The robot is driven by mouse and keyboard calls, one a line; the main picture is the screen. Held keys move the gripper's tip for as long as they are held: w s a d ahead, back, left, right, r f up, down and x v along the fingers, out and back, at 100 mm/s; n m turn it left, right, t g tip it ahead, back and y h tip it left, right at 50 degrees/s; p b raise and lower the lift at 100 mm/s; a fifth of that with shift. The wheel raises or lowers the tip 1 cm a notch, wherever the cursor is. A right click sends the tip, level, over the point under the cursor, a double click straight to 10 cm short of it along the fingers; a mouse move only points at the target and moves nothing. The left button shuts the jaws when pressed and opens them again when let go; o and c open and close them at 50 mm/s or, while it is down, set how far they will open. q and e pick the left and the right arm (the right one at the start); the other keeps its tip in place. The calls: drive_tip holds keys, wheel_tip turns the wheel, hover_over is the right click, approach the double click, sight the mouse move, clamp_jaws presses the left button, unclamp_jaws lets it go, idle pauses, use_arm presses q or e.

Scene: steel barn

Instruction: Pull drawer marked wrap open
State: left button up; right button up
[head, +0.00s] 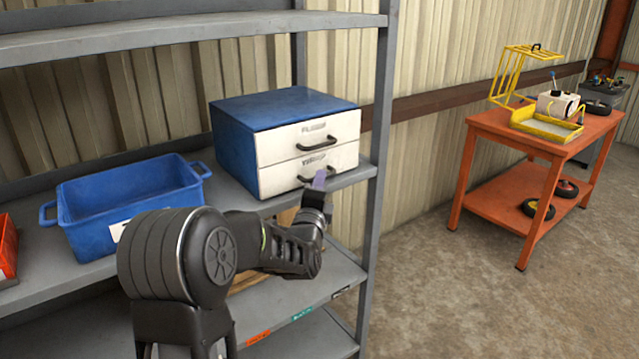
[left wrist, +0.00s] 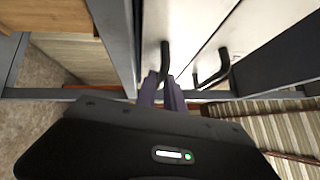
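A blue drawer unit (head: 232,148) with two white drawer fronts stands on the shelf in the head view. The upper drawer (head: 290,137) and the lower drawer (head: 275,181) are both closed, each with a dark bar handle. Their labels are too blurred to read surely. My left gripper (head: 320,180) is at the lower drawer's handle, partly hiding it. In the left wrist view its purple fingers (left wrist: 161,84) stand close together with the end of the lower handle (left wrist: 164,55) between them. The upper handle (left wrist: 213,70) is to the right there, clear of the fingers. My right gripper is not in view.
A blue open bin (head: 85,232) stands left of the unit on the grey shelf (head: 233,205). A shelf post (head: 375,200) rises just right of the drawers. An orange table (head: 490,122) with yellow items stands far right. Open concrete floor lies between.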

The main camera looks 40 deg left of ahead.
use_arm(q)
clamp_jaws()
drive_tip(key=shift+f, duration=0.1)
idle(1.0)
